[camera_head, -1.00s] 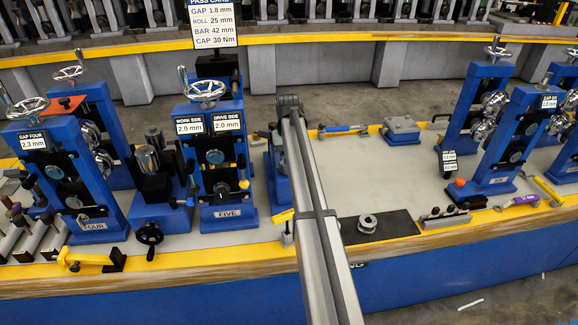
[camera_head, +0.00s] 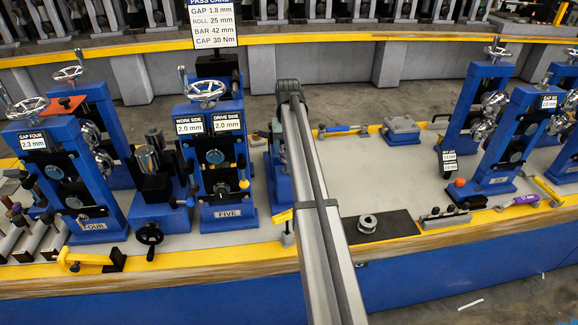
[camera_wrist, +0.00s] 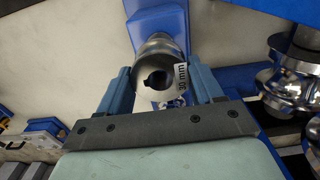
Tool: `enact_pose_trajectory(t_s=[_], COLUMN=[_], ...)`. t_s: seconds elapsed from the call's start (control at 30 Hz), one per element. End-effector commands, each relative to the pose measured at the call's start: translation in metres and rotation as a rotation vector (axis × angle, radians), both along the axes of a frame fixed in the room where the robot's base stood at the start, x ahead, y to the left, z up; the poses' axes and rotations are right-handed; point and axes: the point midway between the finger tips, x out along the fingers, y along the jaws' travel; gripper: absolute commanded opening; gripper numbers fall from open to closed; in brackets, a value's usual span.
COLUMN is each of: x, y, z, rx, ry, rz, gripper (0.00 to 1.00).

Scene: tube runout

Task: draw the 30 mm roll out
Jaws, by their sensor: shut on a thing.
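In the wrist view, my gripper (camera_wrist: 160,76) is shut on a shiny metal roll (camera_wrist: 156,50) with a dark bore facing the camera. A white tag reading 30 mm (camera_wrist: 181,77) sits at its right side. A blue part (camera_wrist: 158,20) lies behind the roll; whether the roll touches it or still sits on a shaft cannot be told. In the head view, my arm's link hides the gripper and the held roll. Stand FIVE (camera_head: 222,185) is left of my arm, with both side cards reading 2.0 mm.
Larger polished rolls (camera_wrist: 285,85) stand close on the right in the wrist view. In the head view, a loose metal roll (camera_head: 367,223) rests on a dark mat (camera_head: 398,225). Stand FOUR (camera_head: 60,190) is at left. The pale bench top right of my arm is mostly clear.

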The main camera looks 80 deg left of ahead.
Motion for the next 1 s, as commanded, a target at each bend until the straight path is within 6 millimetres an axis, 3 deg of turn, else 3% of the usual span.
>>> enact_pose_trajectory(t_s=[1.0], x=[0.0], y=[0.0], z=[0.056], rx=[0.0], ry=[0.0], rz=[0.0], gripper=[0.34])
